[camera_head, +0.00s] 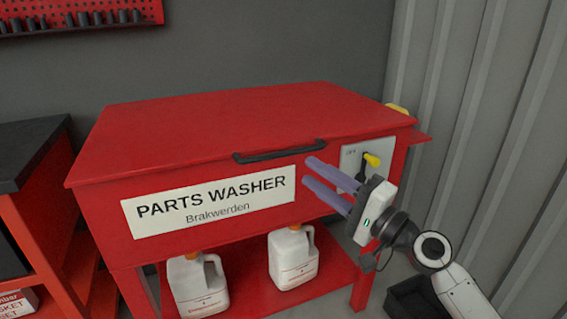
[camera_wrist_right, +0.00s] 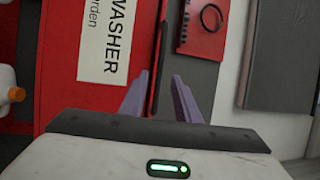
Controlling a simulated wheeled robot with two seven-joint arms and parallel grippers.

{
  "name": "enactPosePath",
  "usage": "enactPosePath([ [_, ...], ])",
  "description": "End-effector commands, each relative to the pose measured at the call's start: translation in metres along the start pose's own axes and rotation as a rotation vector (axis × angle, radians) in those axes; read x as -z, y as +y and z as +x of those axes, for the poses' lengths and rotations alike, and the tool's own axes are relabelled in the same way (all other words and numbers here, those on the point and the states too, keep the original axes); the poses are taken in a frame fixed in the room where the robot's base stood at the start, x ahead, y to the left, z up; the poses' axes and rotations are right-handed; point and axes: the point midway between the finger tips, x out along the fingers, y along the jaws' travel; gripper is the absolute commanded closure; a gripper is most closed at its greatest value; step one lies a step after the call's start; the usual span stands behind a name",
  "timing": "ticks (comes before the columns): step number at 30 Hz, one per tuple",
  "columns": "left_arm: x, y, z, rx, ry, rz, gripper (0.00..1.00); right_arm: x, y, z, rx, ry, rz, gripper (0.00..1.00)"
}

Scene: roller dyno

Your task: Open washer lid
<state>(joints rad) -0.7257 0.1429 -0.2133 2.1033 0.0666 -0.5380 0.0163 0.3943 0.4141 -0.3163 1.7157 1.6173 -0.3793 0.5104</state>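The red parts washer (camera_head: 90,215) stands ahead with its red lid (camera_head: 220,115) down. A black bar handle (camera_head: 280,152) runs along the lid's front edge. My right gripper (camera_head: 312,171) has two purple fingers spread apart, with nothing between them in the head view. Its tips are just in front of the washer, near the handle's right end and slightly below it. In the right wrist view, the black handle (camera_wrist_right: 157,70) lies ahead, lined up with the gap between the fingers (camera_wrist_right: 158,80). Contact is not visible. My left gripper is out of view.
A grey switch plate with a yellow-tipped lever (camera_head: 371,160) is close behind my right gripper. White jugs (camera_head: 293,258) stand on the lower shelf. A dark-topped red bench (camera_head: 30,150) is at left, and a corrugated wall (camera_head: 480,110) at right. The lid's top is clear.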

Motion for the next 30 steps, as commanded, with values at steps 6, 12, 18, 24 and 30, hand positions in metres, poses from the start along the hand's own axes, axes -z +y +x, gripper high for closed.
enactPosePath([
  [6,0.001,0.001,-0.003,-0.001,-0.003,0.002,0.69,-0.001,-0.003,0.038,0.003,-0.001,0.0,0.7],
  [12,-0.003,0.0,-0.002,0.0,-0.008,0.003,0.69,-0.001,-0.002,0.073,0.001,-0.001,-0.001,0.7],
  [18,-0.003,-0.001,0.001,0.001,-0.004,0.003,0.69,-0.001,0.0,0.093,0.0,0.001,-0.002,0.7],
  [24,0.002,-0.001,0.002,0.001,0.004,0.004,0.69,-0.001,0.0,0.097,-0.001,0.0,-0.003,0.7],
  [30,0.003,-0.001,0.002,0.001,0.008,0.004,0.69,-0.001,0.0,0.097,-0.001,0.0,-0.003,0.81],
])
